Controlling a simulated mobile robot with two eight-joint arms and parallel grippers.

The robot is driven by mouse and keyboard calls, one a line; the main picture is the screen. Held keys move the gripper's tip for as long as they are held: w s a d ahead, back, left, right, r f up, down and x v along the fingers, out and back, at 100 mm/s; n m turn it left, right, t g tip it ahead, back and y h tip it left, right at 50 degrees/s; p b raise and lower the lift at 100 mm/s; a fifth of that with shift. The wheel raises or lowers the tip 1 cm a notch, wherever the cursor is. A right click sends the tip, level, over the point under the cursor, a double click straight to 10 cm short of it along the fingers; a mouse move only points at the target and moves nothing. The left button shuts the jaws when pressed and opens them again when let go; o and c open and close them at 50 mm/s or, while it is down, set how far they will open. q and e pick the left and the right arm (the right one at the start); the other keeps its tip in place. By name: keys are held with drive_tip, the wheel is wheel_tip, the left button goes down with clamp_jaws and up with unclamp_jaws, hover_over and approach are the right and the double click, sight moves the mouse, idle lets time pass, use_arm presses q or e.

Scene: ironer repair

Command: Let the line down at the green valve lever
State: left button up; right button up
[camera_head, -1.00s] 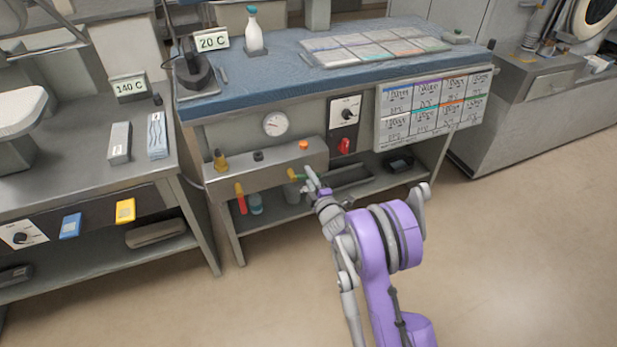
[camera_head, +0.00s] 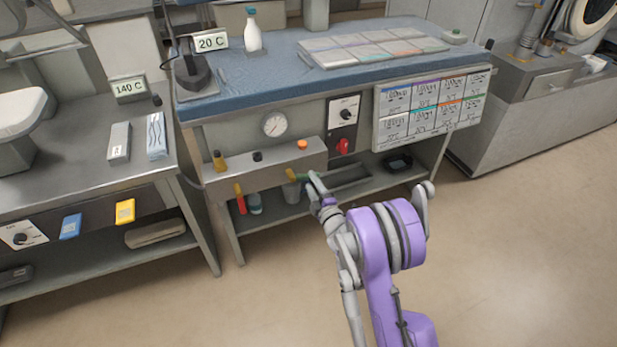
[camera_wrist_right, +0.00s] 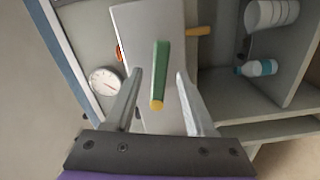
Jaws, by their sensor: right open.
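The green valve lever (camera_wrist_right: 161,72) shows in the right wrist view, with a yellow end toward the camera. It sticks out from the pale metal box (camera_wrist_right: 128,27) and lies between the two open fingers of my right gripper (camera_wrist_right: 158,95), with a gap on both sides. In the head view the lever (camera_head: 300,177) is small, at the right end of the metal box (camera_head: 262,167) under the blue bench. My right gripper (camera_head: 314,184) is right beside it there and partly covers that spot. My left gripper is not in view.
A yellow lever (camera_head: 238,189) and a red handle (camera_head: 240,205) are on the box's left. A lower shelf (camera_head: 275,217) holds bottles. The floor in front is clear.

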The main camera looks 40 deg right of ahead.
drive_tip(key=v, duration=0.7)
drive_tip(key=shift+p, duration=0.3)
drive_tip(key=shift+a+r, duration=0.1)
